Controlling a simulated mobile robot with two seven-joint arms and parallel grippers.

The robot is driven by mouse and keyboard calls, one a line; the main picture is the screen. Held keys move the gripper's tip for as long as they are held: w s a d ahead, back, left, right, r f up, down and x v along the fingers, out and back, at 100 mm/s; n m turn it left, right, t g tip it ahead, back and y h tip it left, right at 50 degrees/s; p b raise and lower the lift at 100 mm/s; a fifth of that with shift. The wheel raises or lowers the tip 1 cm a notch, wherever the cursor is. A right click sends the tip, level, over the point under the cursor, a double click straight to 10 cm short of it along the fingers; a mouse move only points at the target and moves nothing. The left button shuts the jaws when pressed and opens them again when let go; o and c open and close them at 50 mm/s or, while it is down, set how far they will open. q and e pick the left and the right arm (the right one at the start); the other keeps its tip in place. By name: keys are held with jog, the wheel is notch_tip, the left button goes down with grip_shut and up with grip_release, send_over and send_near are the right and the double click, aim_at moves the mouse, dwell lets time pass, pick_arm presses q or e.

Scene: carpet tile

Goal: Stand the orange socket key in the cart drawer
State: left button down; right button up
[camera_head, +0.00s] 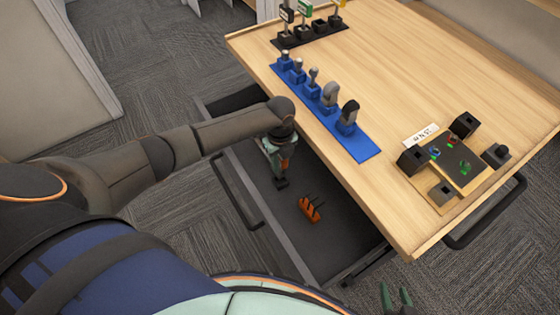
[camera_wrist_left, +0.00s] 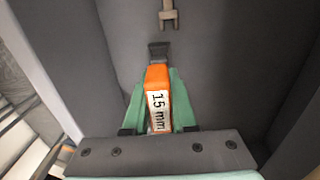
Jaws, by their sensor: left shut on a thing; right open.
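The orange socket key (camera_wrist_left: 157,85) is labelled "15 mm" and sits between the green fingers of my left gripper (camera_wrist_left: 157,110), which is shut on it. In the head view my left gripper (camera_head: 279,150) points down over the open cart drawer (camera_head: 255,185). A dark piece (camera_head: 281,183) shows below the fingers; I cannot tell whether it is the key's end or a separate block, nor whether it touches the drawer floor. My right gripper (camera_head: 396,298) is open and empty at the bottom edge of the head view.
On the wooden top (camera_head: 400,70), a blue rack (camera_head: 360,150) holds several grey tools, and a black rack (camera_head: 312,38) stands behind. A board with black blocks (camera_head: 455,165) is at the right. The drawer's front rail (camera_head: 240,190) borders it.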

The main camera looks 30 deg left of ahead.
aim_at(280, 171)
pick_arm(q)
jog(key=shift+f+b, duration=1.6)
jog(key=shift+f, duration=1.05)
jog(key=c, duration=0.6)
grip_release()
jog(key=shift+c, duration=0.2)
notch_tip(280, 171, up, 13)
jog(key=shift+f+p, duration=0.2)
jog(key=shift+p, duration=0.25)
jog(key=shift+s, duration=0.1)
